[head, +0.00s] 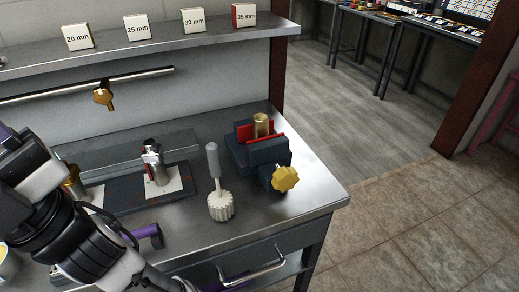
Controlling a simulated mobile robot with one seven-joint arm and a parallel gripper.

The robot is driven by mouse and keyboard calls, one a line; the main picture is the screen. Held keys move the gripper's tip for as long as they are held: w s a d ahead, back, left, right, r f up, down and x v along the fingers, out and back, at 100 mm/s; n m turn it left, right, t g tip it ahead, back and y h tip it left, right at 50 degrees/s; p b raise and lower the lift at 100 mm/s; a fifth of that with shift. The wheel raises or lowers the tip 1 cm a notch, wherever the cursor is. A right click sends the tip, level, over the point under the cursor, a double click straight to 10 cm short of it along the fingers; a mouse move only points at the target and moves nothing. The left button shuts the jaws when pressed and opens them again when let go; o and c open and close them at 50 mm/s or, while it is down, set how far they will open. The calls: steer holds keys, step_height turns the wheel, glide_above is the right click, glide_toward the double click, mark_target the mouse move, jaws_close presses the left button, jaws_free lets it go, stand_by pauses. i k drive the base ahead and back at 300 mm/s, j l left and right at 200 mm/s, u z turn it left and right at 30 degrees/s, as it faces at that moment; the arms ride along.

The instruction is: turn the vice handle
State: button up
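The vice (243,155) is a dark grey-blue block near the right end of the steel workbench. The vice handle (285,178) is a yellow lobed knob on the vice's front right side, facing the camera. Nothing touches the handle. My black and white arm enters at the lower left and runs down past the bottom edge. My gripper does not show clearly in this view, so whether it is open or shut is hidden.
A white ribbed knob with a grey upright handle (213,160) stands just left of the vice. A metal fitting (155,165) stands on a dark plate further left. A shelf (150,50) with size-marked blocks hangs above. The bench's right corner is clear; open floor lies beyond.

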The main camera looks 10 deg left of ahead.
mark_target(284, 178)
steer(key=k+j+z, duration=0.15)
steer(key=z, duration=0.25)
steer(key=k+z, duration=0.3)
steer(key=z, duration=0.15)
steer(key=k+z, duration=0.25)
steer(key=z, duration=0.15)
